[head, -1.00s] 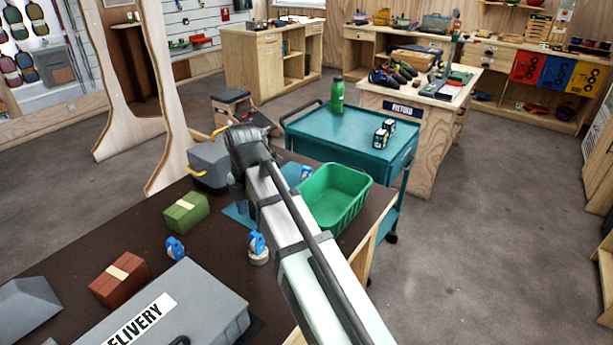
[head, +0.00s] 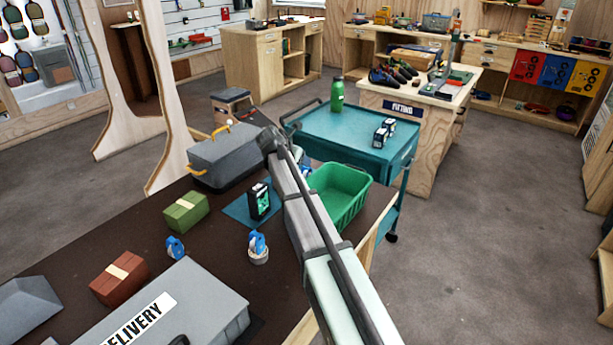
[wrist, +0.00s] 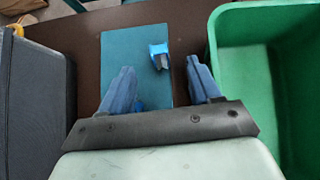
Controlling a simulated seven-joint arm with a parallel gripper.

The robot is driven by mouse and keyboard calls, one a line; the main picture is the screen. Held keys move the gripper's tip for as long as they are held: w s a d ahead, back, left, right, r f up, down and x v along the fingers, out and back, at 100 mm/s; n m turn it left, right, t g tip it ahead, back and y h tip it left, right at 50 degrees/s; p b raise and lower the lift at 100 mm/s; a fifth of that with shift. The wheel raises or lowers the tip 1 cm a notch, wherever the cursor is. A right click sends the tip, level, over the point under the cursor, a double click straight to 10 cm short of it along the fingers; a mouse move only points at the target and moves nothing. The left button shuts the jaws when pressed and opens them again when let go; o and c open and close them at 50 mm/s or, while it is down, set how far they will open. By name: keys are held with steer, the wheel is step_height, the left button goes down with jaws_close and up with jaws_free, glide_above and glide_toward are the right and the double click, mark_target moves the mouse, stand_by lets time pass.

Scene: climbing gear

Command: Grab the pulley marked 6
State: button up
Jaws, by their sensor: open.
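My gripper (wrist: 160,68) is open and empty in the wrist view, its two blue fingers spread over the teal mat (wrist: 122,62). A small blue-and-grey piece (wrist: 160,56), which looks like a pulley, lies on the mat beyond and between the fingertips. In the head view, one blue pulley (head: 175,247) stands on the dark table, and another blue pulley (head: 257,244) sits on a pale round base. I cannot read a 6 on any of them. My arm hides the gripper there.
A green bin (wrist: 228,80) is close right of my gripper and a grey toolbox (wrist: 40,95) is to the left. Green (head: 186,211) and red (head: 119,279) packages and a grey delivery case (head: 215,293) are nearer.

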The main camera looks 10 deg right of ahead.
mark_target(305, 168)
steer(key=x, duration=0.7)
steer(key=shift+a+f, duration=0.1)
steer(key=shift+a+f+x, duration=0.15)
steer(key=shift+x, duration=1.1)
steer(key=shift+a+f+x, duration=0.1)
steer(key=shift+a+x, duration=0.1)
steer(key=shift+x, duration=1.05)
steer(key=shift+s, duration=0.1)
steer(key=c, duration=1.1)
